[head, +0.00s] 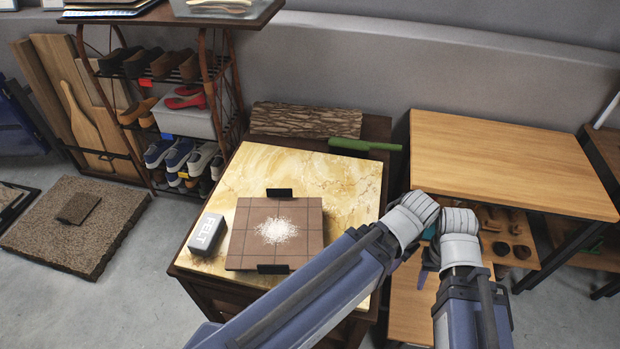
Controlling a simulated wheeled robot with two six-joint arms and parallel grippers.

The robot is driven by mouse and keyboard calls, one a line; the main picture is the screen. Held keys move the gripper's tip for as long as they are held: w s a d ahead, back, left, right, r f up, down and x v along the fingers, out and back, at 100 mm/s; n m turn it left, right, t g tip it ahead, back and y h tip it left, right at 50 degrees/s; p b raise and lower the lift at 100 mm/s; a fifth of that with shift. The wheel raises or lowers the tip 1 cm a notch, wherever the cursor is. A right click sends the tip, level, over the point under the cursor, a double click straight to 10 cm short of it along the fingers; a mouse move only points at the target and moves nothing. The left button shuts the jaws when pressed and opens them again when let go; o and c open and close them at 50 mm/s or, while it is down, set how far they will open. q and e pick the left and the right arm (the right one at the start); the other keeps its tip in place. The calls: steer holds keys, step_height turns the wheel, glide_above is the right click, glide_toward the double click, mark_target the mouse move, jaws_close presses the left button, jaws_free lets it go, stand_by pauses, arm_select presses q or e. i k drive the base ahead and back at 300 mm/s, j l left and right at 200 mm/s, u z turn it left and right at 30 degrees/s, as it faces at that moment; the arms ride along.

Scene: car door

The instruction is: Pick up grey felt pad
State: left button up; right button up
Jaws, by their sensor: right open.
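The grey felt pad (207,233) is a small block with "FELT" in white letters on its top. It lies at the left front of the yellow marble tabletop (240,170), just left of a brown board. My right gripper (430,260) is mostly hidden behind its grey wrist, low at the right of the marble table and well away from the pad. It is open. My left arm crosses the front of the table, and its wrist is beside the right one. Its gripper fingers cannot be seen.
The brown board (262,215) has a tile grid, a white powder patch and two black clips. A green bottle-like object (350,145) lies at the back edge. A wooden table (500,160) stands right. A shoe rack (180,120) stands behind left. Clear marble lies behind the pad.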

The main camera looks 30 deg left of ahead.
mark_target(203, 242)
steer(key=k, duration=0.6)
steer(key=u, duration=0.85)
steer(key=i+j+u, duration=0.15)
steer(key=u, duration=0.6)
steer(key=i, duration=0.4)
